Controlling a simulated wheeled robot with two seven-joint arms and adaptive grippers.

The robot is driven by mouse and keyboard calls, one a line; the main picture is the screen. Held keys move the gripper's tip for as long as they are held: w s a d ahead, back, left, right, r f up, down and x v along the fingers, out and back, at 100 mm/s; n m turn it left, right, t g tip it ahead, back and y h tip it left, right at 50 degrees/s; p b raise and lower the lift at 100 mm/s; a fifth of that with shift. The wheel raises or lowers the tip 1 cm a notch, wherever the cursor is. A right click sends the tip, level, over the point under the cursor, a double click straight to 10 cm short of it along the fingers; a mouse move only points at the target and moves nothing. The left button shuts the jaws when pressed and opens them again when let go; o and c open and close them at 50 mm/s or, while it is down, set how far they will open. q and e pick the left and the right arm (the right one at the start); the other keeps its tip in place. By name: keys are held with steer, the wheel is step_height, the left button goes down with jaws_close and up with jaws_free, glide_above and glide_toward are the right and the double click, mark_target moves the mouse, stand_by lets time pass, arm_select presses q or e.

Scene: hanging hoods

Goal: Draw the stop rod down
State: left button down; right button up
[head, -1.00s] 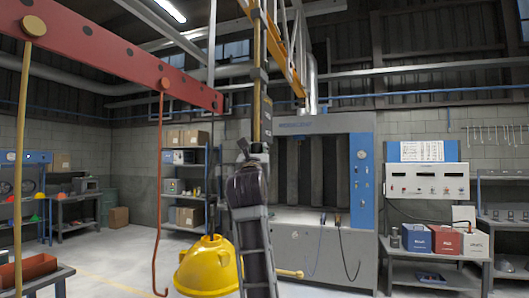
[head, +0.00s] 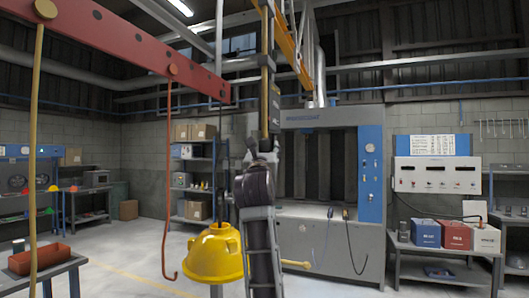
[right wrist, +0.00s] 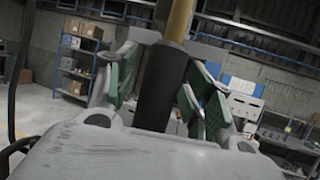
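An upright rod, brass-yellow above (head: 265,85) with a dark lower part, stands in front of the grey booth; I take it for the stop rod. In the right wrist view its dark thick part (right wrist: 160,85) stands between the green-padded fingers of my right gripper (right wrist: 163,88). The pads are close to its sides; whether they touch is unclear. In the head view my right gripper (head: 262,150) is at the rod's lower part, its arm rising from below. The rod's lower end is hidden. My left gripper is not in view.
A red beam (head: 130,55) crosses the upper left, with a yellow rod (head: 37,150) and a red hooked rod (head: 167,190) hanging from it. A yellow hood (head: 212,255) is left of my right arm. A grey bench (head: 45,270) stands lower left.

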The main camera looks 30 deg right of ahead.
steer(key=shift+r, duration=0.1)
steer(key=v, duration=1.2)
stand_by(0.4)
steer(key=shift+s+d, duration=0.1)
steer(key=shift+d, duration=0.05)
stand_by(0.5)
